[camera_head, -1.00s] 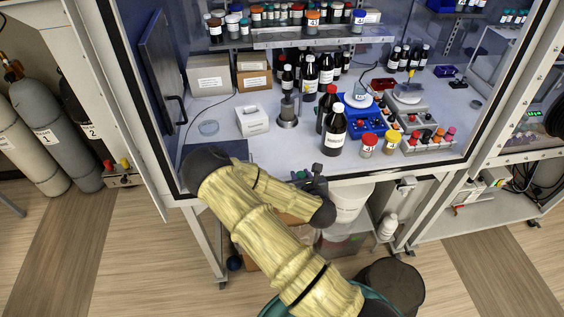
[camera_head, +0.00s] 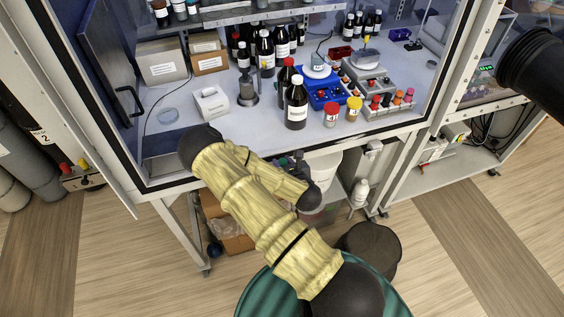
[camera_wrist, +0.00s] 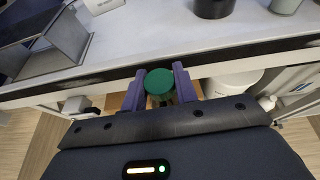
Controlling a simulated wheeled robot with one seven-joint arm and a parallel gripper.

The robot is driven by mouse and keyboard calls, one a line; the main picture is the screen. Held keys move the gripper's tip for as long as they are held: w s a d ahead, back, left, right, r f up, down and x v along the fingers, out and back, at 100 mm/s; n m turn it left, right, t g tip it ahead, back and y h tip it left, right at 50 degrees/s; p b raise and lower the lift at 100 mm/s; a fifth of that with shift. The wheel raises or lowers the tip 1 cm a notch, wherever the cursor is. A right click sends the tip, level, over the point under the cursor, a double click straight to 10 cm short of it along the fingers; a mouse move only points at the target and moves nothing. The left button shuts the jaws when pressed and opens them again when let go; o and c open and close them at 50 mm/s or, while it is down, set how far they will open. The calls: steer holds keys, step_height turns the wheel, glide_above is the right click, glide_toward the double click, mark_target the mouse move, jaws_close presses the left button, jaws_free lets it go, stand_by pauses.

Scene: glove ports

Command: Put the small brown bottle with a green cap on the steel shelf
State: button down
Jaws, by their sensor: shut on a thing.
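The small brown bottle's green cap (camera_wrist: 159,81) shows from above in the wrist view, between the purple fingers of my gripper (camera_wrist: 160,88). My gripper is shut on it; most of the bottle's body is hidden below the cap. In the head view my gripper (camera_head: 292,162) is at the front edge of the cabinet, partly hidden by my arm, and the bottle cannot be made out there. The steel shelf (camera_head: 270,13) runs along the top of the head view, inside the cabinet at the back. Several bottles and jars stand on it.
Below the shelf, a large brown bottle (camera_head: 296,104), a blue device (camera_head: 326,91), a white box (camera_head: 212,103) and several capped jars stand on the worktop. A dark door (camera_head: 107,65) hangs open at left. The front-left worktop is fairly clear.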

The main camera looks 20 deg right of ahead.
step_height(320, 180, down, 9)
steer(key=b, duration=0.8)
steer(key=shift+f, duration=0.1)
